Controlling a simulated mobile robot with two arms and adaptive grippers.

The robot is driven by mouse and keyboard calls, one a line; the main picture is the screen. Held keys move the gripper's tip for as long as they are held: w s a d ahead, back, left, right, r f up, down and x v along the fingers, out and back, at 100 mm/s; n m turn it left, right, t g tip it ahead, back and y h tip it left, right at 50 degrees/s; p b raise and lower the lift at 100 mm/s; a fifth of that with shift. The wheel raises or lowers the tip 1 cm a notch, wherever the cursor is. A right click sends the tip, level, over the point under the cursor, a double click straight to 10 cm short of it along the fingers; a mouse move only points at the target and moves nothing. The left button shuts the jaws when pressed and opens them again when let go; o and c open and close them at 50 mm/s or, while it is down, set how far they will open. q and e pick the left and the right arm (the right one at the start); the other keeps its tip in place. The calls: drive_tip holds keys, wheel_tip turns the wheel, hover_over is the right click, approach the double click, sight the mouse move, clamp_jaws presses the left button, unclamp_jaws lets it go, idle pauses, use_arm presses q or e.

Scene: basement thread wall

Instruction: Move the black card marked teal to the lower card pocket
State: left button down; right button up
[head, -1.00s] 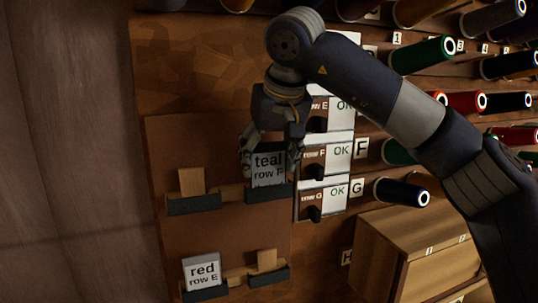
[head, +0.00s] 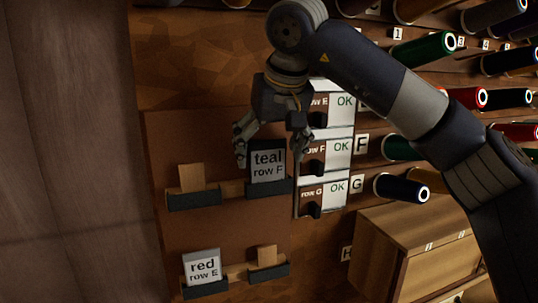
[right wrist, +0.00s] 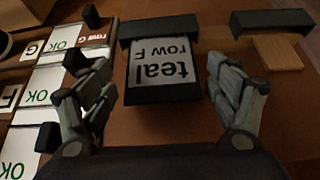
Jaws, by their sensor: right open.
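The black card marked teal (head: 268,165), with a white label reading "teal row F", stands in the upper right pocket (head: 268,189) of the brown board. It also shows upside down in the right wrist view (right wrist: 163,75). My right gripper (head: 272,158) is open, with one finger on each side of the card; the right wrist view (right wrist: 160,100) shows gaps between fingers and card. The lower right pocket (head: 269,274) has a bare wooden piece behind it and no card. My left gripper is out of view.
A card marked red row E (head: 203,266) stands in the lower left pocket. The upper left pocket (head: 194,200) has a wooden piece behind it. White OK cards (head: 338,147) stand close right of the gripper. Thread spools (head: 403,190) and a wooden drawer box (head: 410,250) lie further right.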

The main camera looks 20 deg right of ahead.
drive_tip(key=v, duration=1.1)
drive_tip(key=shift+s, duration=0.1)
